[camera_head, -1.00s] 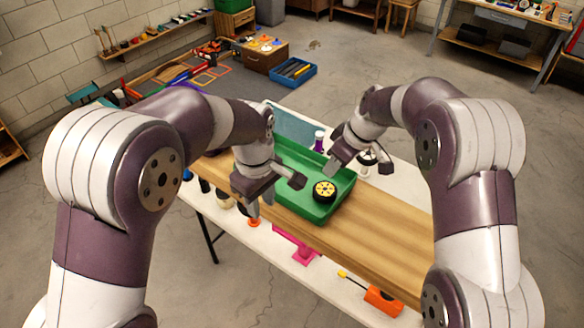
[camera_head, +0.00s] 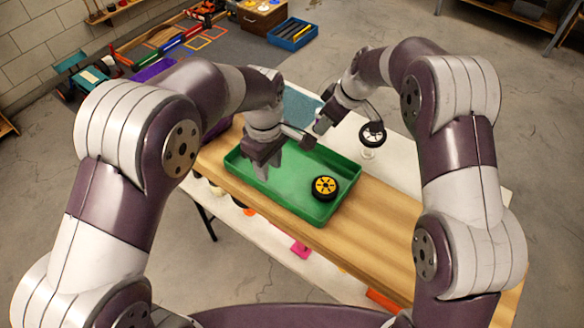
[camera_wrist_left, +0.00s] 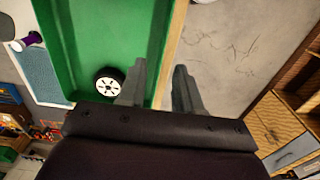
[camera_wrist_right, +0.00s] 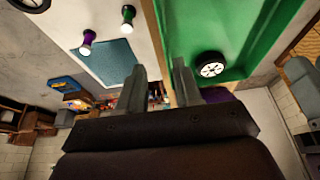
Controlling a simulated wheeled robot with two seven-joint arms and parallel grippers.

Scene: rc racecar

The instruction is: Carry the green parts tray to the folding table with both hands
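The green parts tray (camera_head: 285,203) lies on a long wooden surface. A black wheel with a yellow hub (camera_head: 323,188) sits in its right end. The wrist views also show a white-hubbed wheel (camera_wrist_left: 108,81) in the tray; in the head view I cannot make it out. My left gripper (camera_head: 262,175) is at the tray's near left side. Its fingers (camera_wrist_left: 160,82) are apart, one over the tray, one outside its edge. My right gripper (camera_head: 318,128) is at the far side. Its fingers (camera_wrist_right: 158,78) are apart near the tray's edge; I cannot tell whether they touch it.
Small bottles (camera_wrist_right: 127,13) stand near the mat. A blue crate (camera_head: 292,34) is on the floor. Floor to the right is clear.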

